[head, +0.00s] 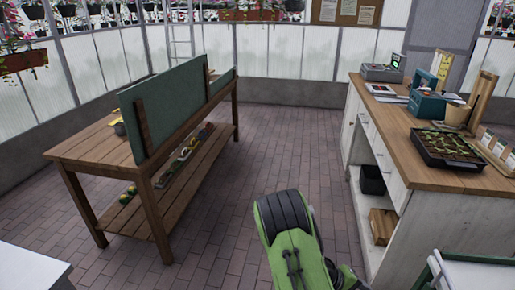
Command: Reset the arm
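A green and black part of my arm (292,240) rises from the bottom edge of the head view, right of the middle, in front of the brick floor. A smaller dark part of it shows low at its right side. My gripper's fingers do not show. The arm touches neither the wooden bench on the left nor the counter on the right in this view.
A wooden bench (85,148) with a green back panel stands left. A wood-topped white counter (400,120) stands right, holding a black seedling tray (446,148). A pale surface (30,268) is bottom left, a green-edged one bottom right. Brick floor (285,140) between is clear.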

